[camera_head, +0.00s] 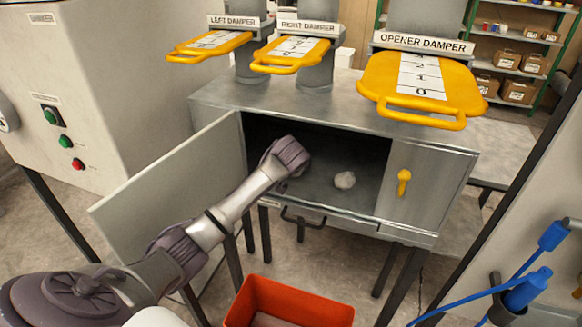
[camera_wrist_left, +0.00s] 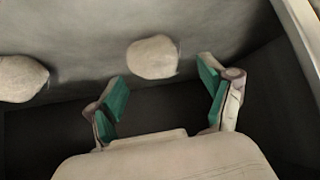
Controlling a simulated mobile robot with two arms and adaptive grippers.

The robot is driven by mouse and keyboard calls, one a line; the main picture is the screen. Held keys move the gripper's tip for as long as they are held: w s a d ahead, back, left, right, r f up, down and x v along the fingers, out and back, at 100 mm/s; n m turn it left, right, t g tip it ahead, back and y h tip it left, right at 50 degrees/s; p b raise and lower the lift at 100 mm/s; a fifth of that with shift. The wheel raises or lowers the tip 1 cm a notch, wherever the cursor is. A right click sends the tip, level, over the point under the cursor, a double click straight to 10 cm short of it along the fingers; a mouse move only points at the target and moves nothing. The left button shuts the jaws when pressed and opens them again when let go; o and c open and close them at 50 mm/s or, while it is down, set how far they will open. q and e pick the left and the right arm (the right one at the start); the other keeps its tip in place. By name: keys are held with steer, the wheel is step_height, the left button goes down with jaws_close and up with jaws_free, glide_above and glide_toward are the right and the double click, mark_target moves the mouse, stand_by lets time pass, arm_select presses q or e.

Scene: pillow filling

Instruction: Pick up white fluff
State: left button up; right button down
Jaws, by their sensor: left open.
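One white fluff ball (camera_wrist_left: 153,57) lies just beyond and between the fingertips. A second white fluff ball (camera_wrist_left: 22,78) lies at the left edge of that view, outside the fingers. My right gripper is not in view.
The box door (camera_head: 170,190) stands open on the left. A yellow handle (camera_head: 404,181) is on the closed panel at right. A red bin (camera_head: 290,302) stands below. Yellow damper plates (camera_head: 422,82) are above the box. Blue hose tools (camera_head: 528,290) hang at lower right.

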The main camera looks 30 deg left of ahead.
arm_select(q)
steer(key=shift+w+a+f+p, duration=0.1)
steer(key=shift+w+f+p, duration=0.25)
steer(key=shift+w+p, duration=0.15)
steer(key=x, duration=0.3)
steer(key=shift+w+f+p, duration=0.2)
steer(key=shift+w+p, duration=0.05)
steer(key=shift+p, duration=0.05)
steer(key=shift+w+f, duration=0.1)
steer(key=shift+f, duration=0.05)
steer(key=shift+c, duration=1.3)
steer(key=c, duration=0.8)
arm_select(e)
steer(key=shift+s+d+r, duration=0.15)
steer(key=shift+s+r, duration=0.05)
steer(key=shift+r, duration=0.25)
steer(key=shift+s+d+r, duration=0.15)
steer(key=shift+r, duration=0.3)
